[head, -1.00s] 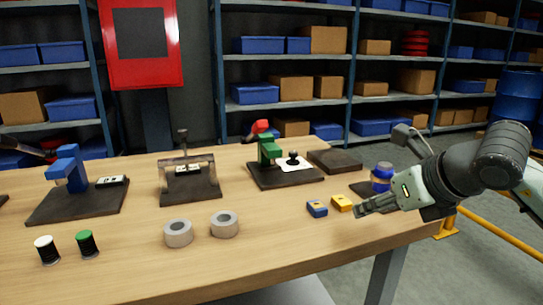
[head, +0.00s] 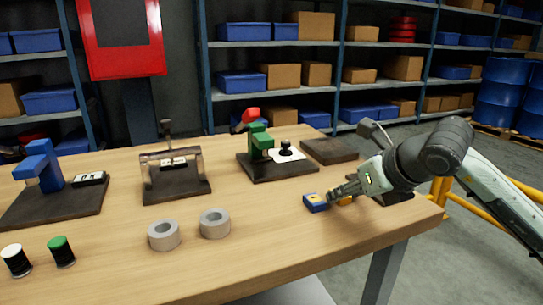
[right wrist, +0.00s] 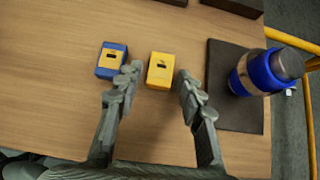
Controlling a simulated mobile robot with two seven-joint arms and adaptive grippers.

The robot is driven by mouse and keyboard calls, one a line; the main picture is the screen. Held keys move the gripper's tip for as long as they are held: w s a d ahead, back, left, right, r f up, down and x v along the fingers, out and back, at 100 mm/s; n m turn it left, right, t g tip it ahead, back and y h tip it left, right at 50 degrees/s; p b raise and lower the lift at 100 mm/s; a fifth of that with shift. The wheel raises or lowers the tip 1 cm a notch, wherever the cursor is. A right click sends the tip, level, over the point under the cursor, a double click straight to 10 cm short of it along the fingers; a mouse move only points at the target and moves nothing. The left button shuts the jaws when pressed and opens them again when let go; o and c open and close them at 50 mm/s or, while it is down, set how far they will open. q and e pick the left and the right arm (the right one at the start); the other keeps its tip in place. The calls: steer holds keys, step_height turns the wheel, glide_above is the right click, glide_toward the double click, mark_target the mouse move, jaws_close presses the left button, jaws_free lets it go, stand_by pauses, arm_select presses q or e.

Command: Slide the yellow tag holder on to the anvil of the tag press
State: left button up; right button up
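The yellow tag holder (right wrist: 160,70) lies flat on the bench in the right wrist view, with a small dark slot on top. In the head view it (head: 346,201) is partly hidden by my right gripper. My right gripper (right wrist: 158,88) is open and empty, with its fingertips at either side of the holder's near end. I cannot tell whether they touch it. A blue tag holder (right wrist: 112,60) lies just left of the yellow one. A grey press-like frame (head: 175,175) with a lever stands mid-bench; I cannot tell for sure that it is the tag press. My left gripper is not in view.
A green press with red handle (head: 258,145) and a blue press (head: 40,165) stand on dark bases. Bench centre is clear.

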steer(key=shift+c, duration=0.6)
steer(key=c, duration=0.6)
steer(key=shift+o, duration=0.2)
steer(key=shift+r, duration=0.2)
steer(key=shift+r, duration=0.1)
